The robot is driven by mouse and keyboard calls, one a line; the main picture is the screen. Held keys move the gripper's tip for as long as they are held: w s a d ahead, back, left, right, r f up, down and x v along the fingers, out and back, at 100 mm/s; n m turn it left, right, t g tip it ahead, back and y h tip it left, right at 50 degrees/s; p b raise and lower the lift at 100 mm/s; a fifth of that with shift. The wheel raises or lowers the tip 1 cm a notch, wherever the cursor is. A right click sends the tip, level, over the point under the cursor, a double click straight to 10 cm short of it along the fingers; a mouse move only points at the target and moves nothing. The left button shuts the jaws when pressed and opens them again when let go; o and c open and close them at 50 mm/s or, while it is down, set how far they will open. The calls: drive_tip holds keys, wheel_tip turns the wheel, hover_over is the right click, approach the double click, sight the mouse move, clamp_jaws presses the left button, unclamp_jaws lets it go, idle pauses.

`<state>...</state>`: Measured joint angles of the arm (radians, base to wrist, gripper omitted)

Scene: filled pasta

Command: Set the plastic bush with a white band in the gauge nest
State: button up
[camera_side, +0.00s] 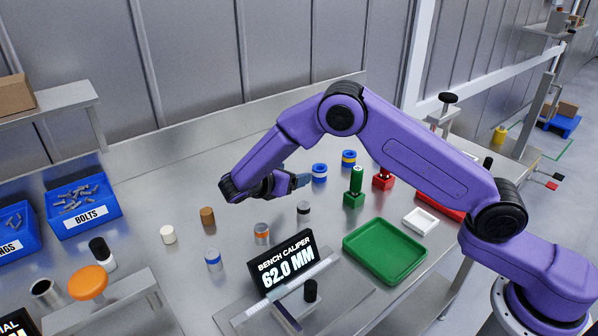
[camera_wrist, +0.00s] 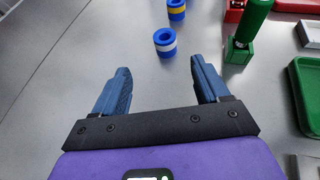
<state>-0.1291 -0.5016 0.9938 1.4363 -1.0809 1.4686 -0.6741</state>
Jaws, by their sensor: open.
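The plastic bush with a white band (camera_side: 319,173) is a short blue ring, upright on the steel bench. In the wrist view the bush (camera_wrist: 165,43) lies just beyond and between the fingertips, clear of both. My gripper (camera_side: 300,181) is open and empty; its two blue fingers are spread wide in the wrist view (camera_wrist: 160,72). A similar blue bush with a yellow band (camera_side: 349,158) stands farther back, also in the wrist view (camera_wrist: 176,10). I cannot tell for sure which fixture is the gauge nest; a bench caliper (camera_side: 283,262) reading 62.0 MM stands at the front.
A green-handled gauge (camera_side: 355,186) and a red one (camera_side: 382,178) stand right of the bush. A green tray (camera_side: 386,252) and white tray (camera_side: 420,221) lie to the right. Several small cylinders, including a brown one (camera_side: 207,216), and a bolts bin (camera_side: 84,208) are left.

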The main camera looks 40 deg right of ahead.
drive_tip(key=shift+s+a+r, duration=0.15)
drive_tip(key=shift+a+r, duration=0.05)
drive_tip(key=shift+a, duration=0.25)
drive_tip(key=s+d+r+m+g+y, duration=0.1)
drive_tip(key=s+d+r+m+y, duration=0.1)
drive_tip(key=s, duration=1.1)
drive_tip(key=s+d+r+m+g+y, duration=0.1)
drive_tip(key=s+m+y, duration=0.3)
drive_tip(key=s, duration=0.9)
drive_tip(key=s+d+r+m+g+y, duration=0.2)
drive_tip(key=s+y, duration=0.5)
drive_tip(key=s, duration=0.6)
wheel_tip(320, 180, up, 2)
drive_tip(key=shift+d+r+m, duration=0.1)
drive_tip(key=shift+d+m, duration=0.4)
drive_tip(key=shift+d, duration=0.35)
